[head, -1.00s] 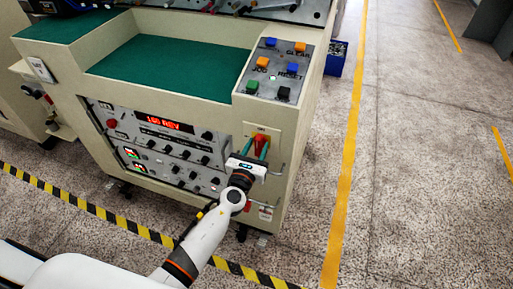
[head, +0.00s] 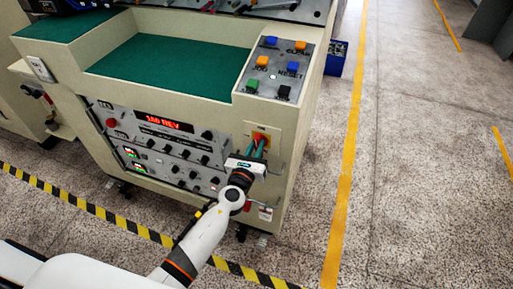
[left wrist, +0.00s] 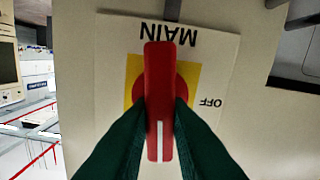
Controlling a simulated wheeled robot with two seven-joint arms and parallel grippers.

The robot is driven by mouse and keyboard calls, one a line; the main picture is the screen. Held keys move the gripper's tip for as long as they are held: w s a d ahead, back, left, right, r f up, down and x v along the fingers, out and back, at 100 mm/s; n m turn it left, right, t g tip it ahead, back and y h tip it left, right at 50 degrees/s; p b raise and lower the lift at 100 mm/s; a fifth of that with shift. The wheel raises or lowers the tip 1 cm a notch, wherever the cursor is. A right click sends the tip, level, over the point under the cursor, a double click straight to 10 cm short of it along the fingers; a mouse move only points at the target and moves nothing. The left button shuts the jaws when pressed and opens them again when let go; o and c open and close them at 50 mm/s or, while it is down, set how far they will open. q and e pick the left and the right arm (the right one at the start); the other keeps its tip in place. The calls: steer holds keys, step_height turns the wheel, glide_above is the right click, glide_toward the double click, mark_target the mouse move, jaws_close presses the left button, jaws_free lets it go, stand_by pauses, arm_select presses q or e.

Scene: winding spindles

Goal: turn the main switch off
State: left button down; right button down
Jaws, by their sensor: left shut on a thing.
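The main switch is a red lever handle (left wrist: 160,90) on a yellow square (left wrist: 201,82), on a pale plate (left wrist: 115,62) marked MAIN and OFF. In the left wrist view the lever stands upright, its white line at the lower end, and the OFF label (left wrist: 211,103) is to its right. In the head view the red handle (head: 261,136) is at the cabinet's front right. My left gripper (left wrist: 160,118) is shut on the lever, a dark green finger on each side; it also shows in the head view (head: 257,146). My right gripper is out of view.
The grey control panel (head: 160,150) with a lit red display and several knobs is left of the switch. A push-button panel (head: 275,68) is above. Open floor (head: 410,170) lies right of the cabinet.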

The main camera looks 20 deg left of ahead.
arm_select(q)
steer(key=n+b, duration=0.1)
steer(key=n, duration=0.3)
steer(key=shift+a+f, duration=0.1)
steer(key=shift+f, duration=0.1)
steer(key=n+b, duration=0.2)
steer(key=n, duration=0.3)
steer(key=shift+a+f, duration=0.1)
steer(key=n, duration=0.3)
steer(key=shift+f+b, duration=0.1)
steer(key=shift+b, duration=0.25)
steer(key=shift+a+f+n, duration=0.1)
steer(key=shift+n, duration=2)
steer(key=c, duration=1.4)
jaws_free()
steer(key=shift+o, duration=0.2)
steer(key=s+b, duration=0.1)
steer(key=s, duration=1.1)
steer(key=shift+a, duration=0.2)
